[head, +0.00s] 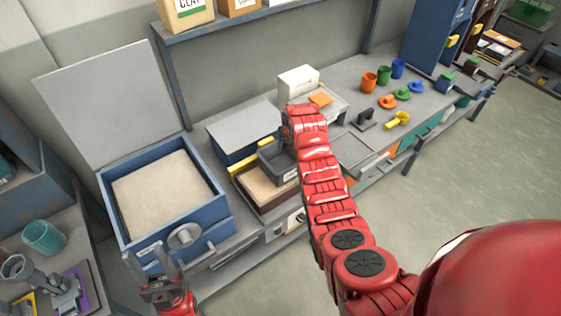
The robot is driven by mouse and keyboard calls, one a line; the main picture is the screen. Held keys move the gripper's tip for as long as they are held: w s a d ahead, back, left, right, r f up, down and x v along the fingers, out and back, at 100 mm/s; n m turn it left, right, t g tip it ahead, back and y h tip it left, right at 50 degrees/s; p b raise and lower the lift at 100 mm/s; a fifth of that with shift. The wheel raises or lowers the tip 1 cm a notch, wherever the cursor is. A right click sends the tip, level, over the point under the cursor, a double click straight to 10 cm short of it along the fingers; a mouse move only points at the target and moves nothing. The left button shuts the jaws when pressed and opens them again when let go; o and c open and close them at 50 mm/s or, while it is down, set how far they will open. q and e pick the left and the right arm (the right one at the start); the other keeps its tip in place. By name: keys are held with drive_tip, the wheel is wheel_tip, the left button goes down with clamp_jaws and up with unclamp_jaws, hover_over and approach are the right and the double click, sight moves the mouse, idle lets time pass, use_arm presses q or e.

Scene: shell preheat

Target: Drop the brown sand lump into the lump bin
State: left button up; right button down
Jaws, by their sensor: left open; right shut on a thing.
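My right gripper (288,138) is at the far end of my red arm, over a small grey bin (268,165) with a pale label, which looks like the lump bin. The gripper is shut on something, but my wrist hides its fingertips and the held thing. No brown sand lump shows in the open. I cannot tell how high the gripper is above the bin. My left gripper (152,268) is open and empty at the lower left, in front of a blue box of pale sand (165,193).
A wooden-edged sand tray (262,192) lies below the grey bin. A dark blue box with a grey lid (240,130) stands behind it. Coloured cups and a yellow scoop (398,119) stand to the right. A teal cup (44,237) stands far left.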

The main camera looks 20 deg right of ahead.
drive_tip(key=shift+f+b, duration=0.6)
drive_tip(key=shift+f, duration=1.7)
drive_tip(key=shift+c, duration=1)
unclamp_jaws()
drive_tip(key=shift+d+r, duration=0.1)
drive_tip(key=p+v, duration=0.1)
drive_tip(key=v, duration=1.6)
